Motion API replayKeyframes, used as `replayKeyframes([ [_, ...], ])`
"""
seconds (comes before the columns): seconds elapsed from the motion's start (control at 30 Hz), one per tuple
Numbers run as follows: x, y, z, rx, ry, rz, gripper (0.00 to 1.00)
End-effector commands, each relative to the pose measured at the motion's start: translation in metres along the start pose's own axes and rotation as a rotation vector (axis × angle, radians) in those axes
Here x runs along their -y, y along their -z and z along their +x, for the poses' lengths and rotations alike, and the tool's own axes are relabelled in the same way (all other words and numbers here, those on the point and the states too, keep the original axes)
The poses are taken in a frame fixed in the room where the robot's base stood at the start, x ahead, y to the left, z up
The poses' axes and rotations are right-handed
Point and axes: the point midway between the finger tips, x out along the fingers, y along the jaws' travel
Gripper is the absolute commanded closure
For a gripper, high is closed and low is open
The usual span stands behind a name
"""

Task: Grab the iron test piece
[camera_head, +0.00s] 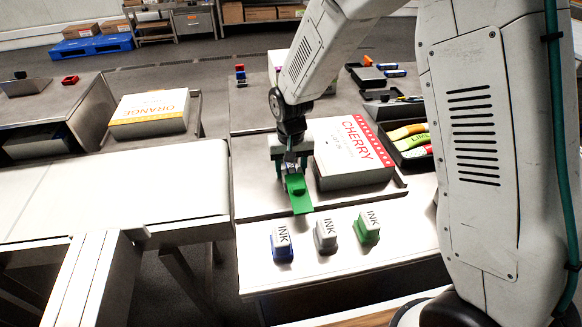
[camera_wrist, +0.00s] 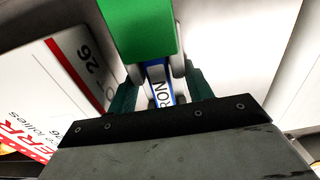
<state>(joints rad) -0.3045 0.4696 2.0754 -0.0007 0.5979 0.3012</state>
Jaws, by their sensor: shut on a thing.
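The iron test piece is a green piece (camera_head: 299,199) with a white, blue-edged label that reads "RON" in the wrist view (camera_wrist: 159,92), its first letter hidden. My gripper (camera_head: 290,170) is shut on it, at the left of the cherry box. In the wrist view, the dark green fingers (camera_wrist: 163,88) stand on both sides of the label, and the green part (camera_wrist: 138,28) reaches beyond them. I cannot tell whether the piece touches the table.
A cherry box (camera_head: 350,158) lies close at the right, with a black tray of bars (camera_head: 405,160) beyond. Blue, grey and green ink stamps (camera_head: 282,242) stand at the table's front. An orange box (camera_head: 150,113) and a white conveyor (camera_head: 130,185) are at the left.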

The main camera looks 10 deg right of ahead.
Motion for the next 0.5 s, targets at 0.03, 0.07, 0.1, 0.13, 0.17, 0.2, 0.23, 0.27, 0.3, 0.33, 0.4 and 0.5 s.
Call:
replayKeyframes([
  [0.03,0.0002,0.0006,0.0003,-0.002,0.001,0.0,0.83],
  [0.07,0.0002,0.0008,0.0,-0.003,0.001,0.0,0.83],
  [0.1,0.0002,0.0008,-0.0003,-0.003,0.001,0.0,0.83],
  [0.13,0.0002,0.0007,-0.0003,-0.003,0.001,0.0,0.83],
  [0.17,0.0002,0.0007,-0.0004,-0.003,0.001,0.0,0.83],
  [0.2,0.0002,0.0007,-0.0003,-0.002,0.001,0.0,0.83],
  [0.23,0.0001,0.0006,0.0001,-0.002,0.001,0.0,0.83],
  [0.27,0.0001,0.0006,0.0008,-0.002,0.001,0.0,0.83],
  [0.3,0.0001,0.0005,0.002,-0.002,0.001,0.0,0.83],
  [0.33,0.0001,0.0005,0.003,-0.002,0.001,0.0,0.83],
  [0.4,0.0001,0.0003,0.0026,-0.001,0.0,0.0,0.3],
  [0.5,0.0001,0.0003,0.0026,-0.001,0.0,0.0,0.27],
])
